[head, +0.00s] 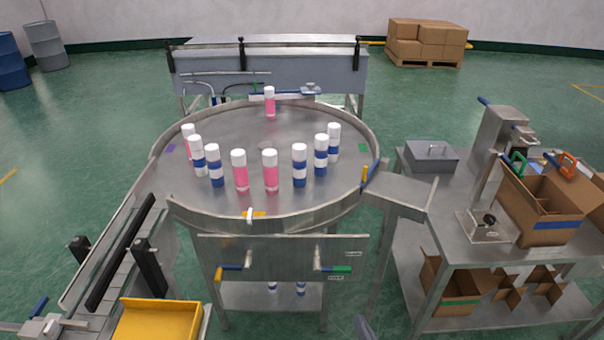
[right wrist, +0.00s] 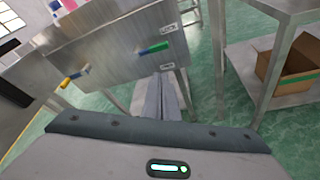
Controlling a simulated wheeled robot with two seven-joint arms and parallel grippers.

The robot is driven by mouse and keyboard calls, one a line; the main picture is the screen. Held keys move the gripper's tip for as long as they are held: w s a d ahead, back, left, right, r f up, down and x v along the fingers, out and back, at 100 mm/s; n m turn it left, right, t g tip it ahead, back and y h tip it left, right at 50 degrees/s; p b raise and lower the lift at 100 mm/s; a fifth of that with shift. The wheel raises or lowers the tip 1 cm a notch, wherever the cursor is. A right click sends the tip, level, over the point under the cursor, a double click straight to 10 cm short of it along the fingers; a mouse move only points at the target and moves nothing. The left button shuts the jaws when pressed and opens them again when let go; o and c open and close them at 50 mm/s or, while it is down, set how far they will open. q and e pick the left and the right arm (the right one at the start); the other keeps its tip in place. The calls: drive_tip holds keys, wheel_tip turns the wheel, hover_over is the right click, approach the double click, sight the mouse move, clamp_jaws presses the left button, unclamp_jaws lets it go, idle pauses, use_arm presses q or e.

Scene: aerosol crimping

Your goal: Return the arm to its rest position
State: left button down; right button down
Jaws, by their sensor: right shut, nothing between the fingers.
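My right gripper (head: 363,328) barely shows at the bottom edge of the head view, below and in front of the round table. In the right wrist view its grey fingers (right wrist: 168,98) lie together, shut with nothing between them. They point toward the table's steel front panel (right wrist: 120,50) and are apart from the cans. My left gripper is not in view. The round steel table (head: 265,208) carries several cans with white caps, some pink (head: 270,172) and some blue and white (head: 300,167), all upright.
A steel workbench (head: 470,265) with an open cardboard box (head: 545,232) stands at the right. A conveyor (head: 120,250) and a yellow tray (head: 158,322) are at the left. A chute (head: 402,192) juts from the table's right side. Green floor shows between table and bench.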

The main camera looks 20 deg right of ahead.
drive_tip(key=s+d+f+m+g+b, duration=0.1)
drive_tip(key=s+f+m+g, duration=0.25)
drive_tip(key=f, duration=0.85)
drive_tip(key=s+d+f+m+g+b, duration=0.15)
drive_tip(key=s+f+m, duration=0.3)
drive_tip(key=f, duration=0.75)
drive_tip(key=s+d+f+m+g, duration=0.1)
drive_tip(key=s+f+m+g, duration=0.3)
drive_tip(key=f, duration=0.8)
drive_tip(key=s+a+f+m+g, duration=0.1)
drive_tip(key=s+f+m, duration=0.3)
drive_tip(key=s, duration=0.4)
drive_tip(key=s+a+f+m+g+y+b, duration=0.1)
drive_tip(key=s+a+f+m+g, duration=0.1)
drive_tip(key=s+f+m, duration=0.3)
drive_tip(key=s+a+f+m+g+b, duration=0.1)
drive_tip(key=s+f+m, duration=0.4)
drive_tip(key=s, duration=0.8)
wheel_tip(320, 180, down, 4)
drive_tip(key=shift+s+a+r+g+y, duration=0.25)
drive_tip(key=shift+g+y, duration=0.05)
